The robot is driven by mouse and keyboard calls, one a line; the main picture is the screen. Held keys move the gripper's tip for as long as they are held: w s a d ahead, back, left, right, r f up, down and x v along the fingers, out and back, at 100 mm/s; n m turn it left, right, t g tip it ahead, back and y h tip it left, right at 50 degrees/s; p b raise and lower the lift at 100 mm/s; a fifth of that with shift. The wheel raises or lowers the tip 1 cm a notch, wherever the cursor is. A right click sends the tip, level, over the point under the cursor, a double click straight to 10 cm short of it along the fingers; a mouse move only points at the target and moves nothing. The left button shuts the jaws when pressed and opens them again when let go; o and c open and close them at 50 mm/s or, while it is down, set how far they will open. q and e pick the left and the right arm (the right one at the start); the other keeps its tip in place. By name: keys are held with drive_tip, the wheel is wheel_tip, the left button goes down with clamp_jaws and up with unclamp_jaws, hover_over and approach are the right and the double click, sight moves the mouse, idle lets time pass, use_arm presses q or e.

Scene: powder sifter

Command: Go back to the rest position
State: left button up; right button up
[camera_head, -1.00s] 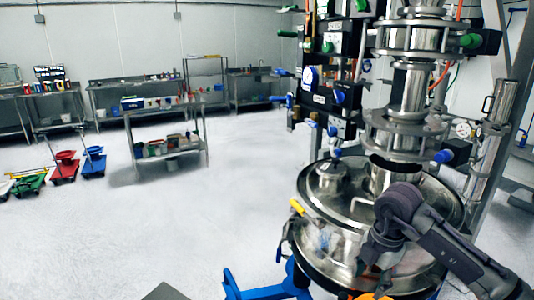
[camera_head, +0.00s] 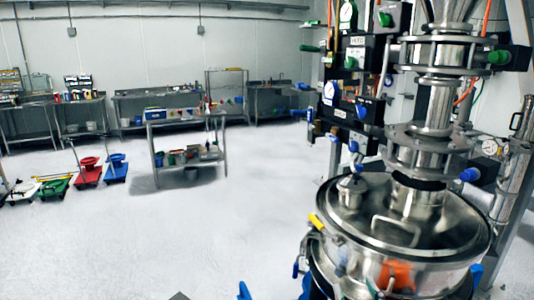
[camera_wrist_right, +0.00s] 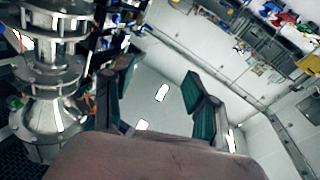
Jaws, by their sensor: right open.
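The right gripper (camera_wrist_right: 160,76) shows in the right wrist view with its two dark green-grey fingers spread apart and nothing between them. The picture there is tilted, with floor and wall behind the fingers. I cannot make out either gripper in the head view. The steel powder sifter (camera_head: 350,228) stands at the right of the head view, its round lid shut under a vertical steel column (camera_head: 434,110). A steel machine also shows at the left of the right wrist view (camera_wrist_right: 48,125), apart from the fingers. The left gripper is in neither view.
Dark control boxes with gauges and valves (camera_head: 352,100) stand beside the sifter. A steel table with bins (camera_head: 190,165) stands mid-room. Benches (camera_head: 155,105) line the back wall. Red and blue carts (camera_head: 115,170) stand at the left. The white floor (camera_head: 215,240) between is clear.

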drive_tip(key=s+d+f+m+g+h, duration=0.1)
drive_tip(key=s+d+f+g, duration=0.1)
drive_tip(key=s+f+g, duration=0.4)
drive_tip(key=s+d+f+m+g+h, duration=0.15)
drive_tip(key=s+f, duration=0.25)
drive_tip(key=f, duration=0.5)
drive_tip(key=s+f+n+g+y, duration=0.1)
drive_tip(key=s+f+g, duration=0.25)
drive_tip(key=s, duration=0.35)
drive_tip(key=s+f+g, duration=0.3)
drive_tip(key=s+g, duration=0.1)
drive_tip(key=s, duration=0.4)
wheel_tip(320, 180, down, 26)
drive_tip(key=g, duration=0.2)
drive_tip(key=s+d+f, duration=0.2)
drive_tip(key=s+f, duration=1.5)
drive_tip(key=shift+s+d+f+n+g+b, duration=0.15)
drive_tip(key=shift+s+f+n+g+b, duration=0.2)
drive_tip(key=shift+s+g+b, duration=0.05)
